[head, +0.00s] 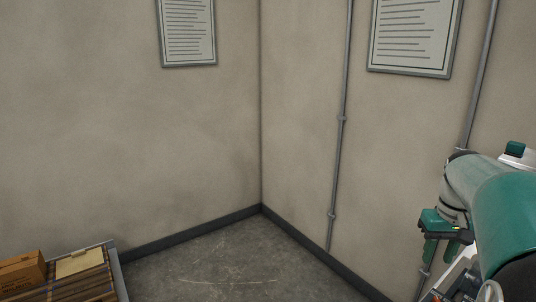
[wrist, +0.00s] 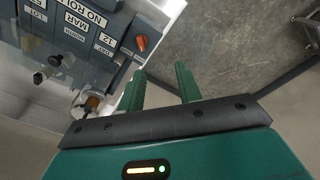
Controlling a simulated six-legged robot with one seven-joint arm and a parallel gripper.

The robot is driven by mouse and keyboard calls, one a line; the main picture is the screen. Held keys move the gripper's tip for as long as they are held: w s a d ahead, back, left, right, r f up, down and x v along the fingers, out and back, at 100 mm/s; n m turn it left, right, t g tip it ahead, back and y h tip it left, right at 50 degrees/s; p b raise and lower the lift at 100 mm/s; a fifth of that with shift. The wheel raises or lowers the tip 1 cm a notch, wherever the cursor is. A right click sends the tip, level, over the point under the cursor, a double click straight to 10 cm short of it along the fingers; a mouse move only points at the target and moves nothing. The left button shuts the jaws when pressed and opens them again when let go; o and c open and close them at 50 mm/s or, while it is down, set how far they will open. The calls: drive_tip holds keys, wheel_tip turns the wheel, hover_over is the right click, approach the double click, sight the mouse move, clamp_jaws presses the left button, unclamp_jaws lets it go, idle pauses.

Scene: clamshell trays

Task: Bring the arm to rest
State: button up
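My gripper (wrist: 160,82) shows in the wrist view with its two green fingers apart and bare floor visible between them. I see nothing held. In the head view my arm comes in at the right edge, bent, with green and white links. Its end hangs low near the right wall in the picture, and part of it is cut off by the frame.
A blue-grey panel (wrist: 85,38) with printed labels and an orange knob (wrist: 142,42) is close to the fingers. The corner floor (head: 215,270) is clear.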

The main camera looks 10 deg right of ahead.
drive_tip(key=s+a+r+n+t, duration=0.1)
drive_tip(key=s+a+r+t, duration=0.15)
drive_tip(key=a, duration=1.35)
drive_tip(key=s+a+f+n+t, duration=0.1)
drive_tip(key=s+a+f, duration=0.1)
drive_tip(key=s+a, duration=0.2)
drive_tip(key=s+a+f+n+t, duration=0.1)
drive_tip(key=s+a+f, duration=0.2)
drive_tip(key=a, duration=0.6)
drive_tip(key=shift+s+a+t, duration=0.3)
drive_tip(key=shift+s+t, duration=0.05)
drive_tip(key=shift+s, duration=0.85)
